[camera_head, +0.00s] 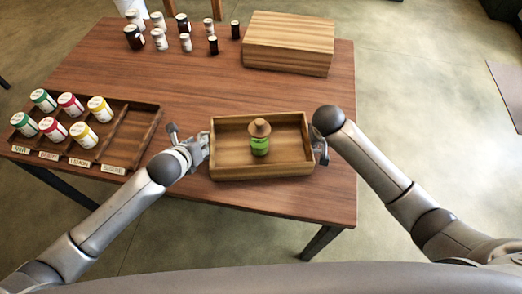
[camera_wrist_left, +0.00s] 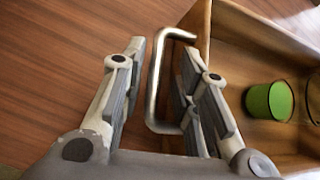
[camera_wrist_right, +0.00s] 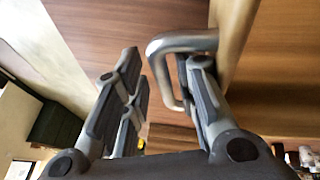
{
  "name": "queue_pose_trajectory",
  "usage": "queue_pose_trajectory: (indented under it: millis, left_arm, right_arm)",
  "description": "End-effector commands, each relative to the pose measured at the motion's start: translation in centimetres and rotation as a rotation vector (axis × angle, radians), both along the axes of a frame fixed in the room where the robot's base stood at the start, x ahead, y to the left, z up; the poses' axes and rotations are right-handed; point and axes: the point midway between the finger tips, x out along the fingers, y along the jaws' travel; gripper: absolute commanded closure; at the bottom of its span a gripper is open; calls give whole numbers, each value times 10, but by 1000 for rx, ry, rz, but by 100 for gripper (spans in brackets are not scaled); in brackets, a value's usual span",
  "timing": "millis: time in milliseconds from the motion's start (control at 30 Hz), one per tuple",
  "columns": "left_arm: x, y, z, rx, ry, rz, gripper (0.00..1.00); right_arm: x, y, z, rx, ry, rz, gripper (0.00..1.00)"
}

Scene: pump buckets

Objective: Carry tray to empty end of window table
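The wooden tray (camera_head: 225,173) sits on the wooden table near its front edge. A green-labelled bottle with a brown cap (camera_head: 260,142) stands upright inside it; its green body shows in the left wrist view (camera_wrist_left: 270,100). My left gripper (camera_head: 192,142) is at the tray's left end, open, with the metal handle (camera_wrist_left: 154,85) between its fingers. My right gripper (camera_head: 320,150) is at the right end, open, with the other handle (camera_wrist_right: 160,62) between its fingers, nearer the right-hand finger. The right fingertips are partly hidden in the head view.
A compartmented rack (camera_head: 125,135) with several coloured-lid jars stands on the left. A closed wooden box (camera_head: 288,45) stands at the back right. Several small dark and white bottles (camera_head: 185,41) stand at the back left. The table's middle (camera_head: 215,88) is clear.

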Motion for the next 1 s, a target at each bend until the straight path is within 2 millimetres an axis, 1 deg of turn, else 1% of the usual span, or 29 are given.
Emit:
queue_pose_trajectory:
  millis: [33, 200, 400, 567, 667, 767, 867, 1000]
  left_arm:
    - [-6, -1, 5, -2, -1, -5, 68]
    - [-22, 3, 22, 0, -2, -4, 68]
    - [-38, 7, 37, 2, 1, -2, 68]
    - [-45, 9, 43, 3, 1, 0, 68]
    - [-46, 9, 45, 4, 2, 0, 68]
    - [-47, 9, 45, 3, 2, 1, 68]
    - [-47, 9, 45, 4, 1, 1, 68]
    - [-46, 9, 45, 4, 1, 1, 68]
  right_arm:
    - [-1, 3, -1, 5, 2, 4, 69]
    - [-1, 3, -1, 5, 3, 4, 69]
    - [-1, 2, -1, 3, 3, 4, 69]
    - [-1, 2, -1, 3, 4, 4, 69]
    - [-2, 3, 2, 3, 2, 4, 69]
    - [-5, 5, 11, 5, 1, 4, 69]
    - [-11, 7, 26, 5, -1, 4, 69]
    - [-22, 13, 53, 4, -2, 3, 69]
